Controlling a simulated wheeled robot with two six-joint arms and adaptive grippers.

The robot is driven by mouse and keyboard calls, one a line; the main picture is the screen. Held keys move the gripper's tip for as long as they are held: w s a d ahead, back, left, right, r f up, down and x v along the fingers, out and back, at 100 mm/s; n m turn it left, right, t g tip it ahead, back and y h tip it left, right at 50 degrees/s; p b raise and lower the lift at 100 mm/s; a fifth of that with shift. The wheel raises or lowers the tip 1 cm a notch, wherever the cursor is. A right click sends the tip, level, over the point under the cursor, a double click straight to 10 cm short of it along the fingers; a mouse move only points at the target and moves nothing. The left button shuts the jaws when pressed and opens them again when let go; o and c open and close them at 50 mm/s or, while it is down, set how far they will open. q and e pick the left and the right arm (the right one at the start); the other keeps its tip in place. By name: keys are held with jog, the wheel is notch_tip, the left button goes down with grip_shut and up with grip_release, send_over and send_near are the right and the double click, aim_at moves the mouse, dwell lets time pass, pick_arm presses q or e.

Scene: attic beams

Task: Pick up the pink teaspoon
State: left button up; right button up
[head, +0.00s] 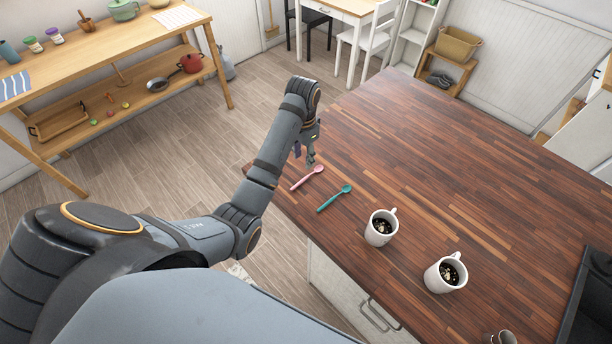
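The pink teaspoon (306,178) lies on the dark wooden worktop (460,150) near its left edge, with its bowl towards the back right. My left gripper (304,156) hangs just above and behind the spoon, pointing down. Its fingers look apart, with nothing visible between them. It appears apart from the spoon, though the exact height is hard to judge. A teal teaspoon (334,198) lies to the right of the pink one.
Two white mugs with dark contents, one nearer the spoons (381,227) and one further right (446,273), stand on the worktop. A dark item (590,310) sits at the right. The worktop's back is clear.

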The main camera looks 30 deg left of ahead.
aim_at(302, 181)
pick_arm(q)
jog(key=f+b, duration=0.1)
jog(key=s+f+b, duration=0.1)
jog(key=f+b, duration=0.1)
jog(key=shift+d, duration=0.15)
jog(key=shift+w+f, duration=0.2)
jog(key=shift+f, duration=0.8)
jog(key=shift+w+f, duration=0.1)
jog(key=shift+f, duration=0.15)
jog(key=f, duration=0.1)
jog(key=f+p, duration=0.1)
jog(key=s+f+p, duration=0.1)
jog(key=shift+a+f, duration=0.25)
jog(key=shift+f, duration=0.5)
jog(key=shift+w+f, duration=0.15)
jog(key=shift+w, duration=0.05)
grip_shut()
